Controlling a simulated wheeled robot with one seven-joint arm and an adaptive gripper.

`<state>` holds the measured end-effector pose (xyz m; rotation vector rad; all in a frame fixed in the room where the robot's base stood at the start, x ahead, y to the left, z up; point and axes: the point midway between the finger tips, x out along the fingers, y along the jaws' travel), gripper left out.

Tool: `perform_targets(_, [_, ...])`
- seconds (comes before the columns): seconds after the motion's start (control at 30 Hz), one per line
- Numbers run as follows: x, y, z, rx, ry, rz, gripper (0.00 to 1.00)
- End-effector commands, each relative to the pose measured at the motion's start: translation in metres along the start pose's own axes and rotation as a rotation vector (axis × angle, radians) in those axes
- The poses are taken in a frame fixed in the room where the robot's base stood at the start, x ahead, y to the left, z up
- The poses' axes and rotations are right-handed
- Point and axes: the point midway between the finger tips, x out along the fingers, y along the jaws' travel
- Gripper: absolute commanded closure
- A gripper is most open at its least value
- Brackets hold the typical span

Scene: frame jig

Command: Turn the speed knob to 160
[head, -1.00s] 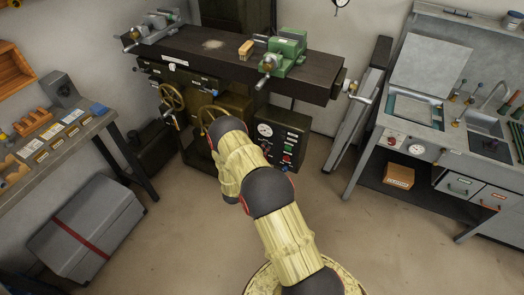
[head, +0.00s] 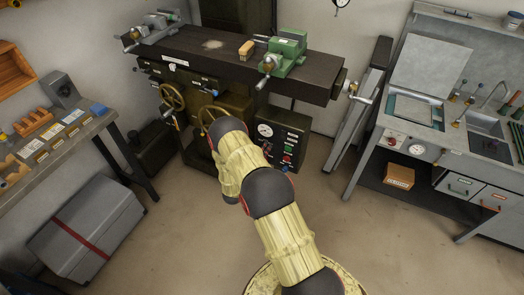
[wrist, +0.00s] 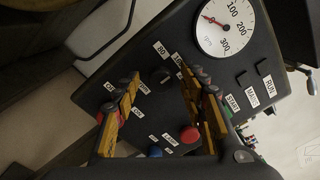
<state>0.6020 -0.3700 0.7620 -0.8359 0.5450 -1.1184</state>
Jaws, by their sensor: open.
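The dark control panel (wrist: 255,60) fills much of the wrist view, seen at a tilt. A small dark knob (wrist: 160,75) sits on it, with a white "80" label and another label, partly covered and seemingly 160, beside it. The knob's pointer is too dark to read. My gripper (wrist: 163,82) is open, with its yellow fingers on either side of the knob in the picture. I cannot tell whether they touch it.
A round white dial (wrist: 225,28) with a red needle is above the knob. A red button (wrist: 190,135) and a blue button (wrist: 155,152) are below. A handwheel (head: 172,97) and a green vise (head: 285,52) are on the machine. The floor around is open.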

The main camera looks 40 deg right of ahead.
Motion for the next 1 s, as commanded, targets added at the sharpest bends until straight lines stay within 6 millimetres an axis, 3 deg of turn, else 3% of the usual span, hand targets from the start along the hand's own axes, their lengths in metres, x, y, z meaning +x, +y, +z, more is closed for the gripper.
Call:
perform_targets(0.23, [-0.018,0.001,0.001,-0.001,-0.002,0.003,0.58])
perform_targets(0.7, [-0.104,0.001,0.001,0.0,-0.002,0.002,0.58])
perform_targets(1.0, [-0.12,0.001,0.0,0.0,0.0,0.0,0.58])
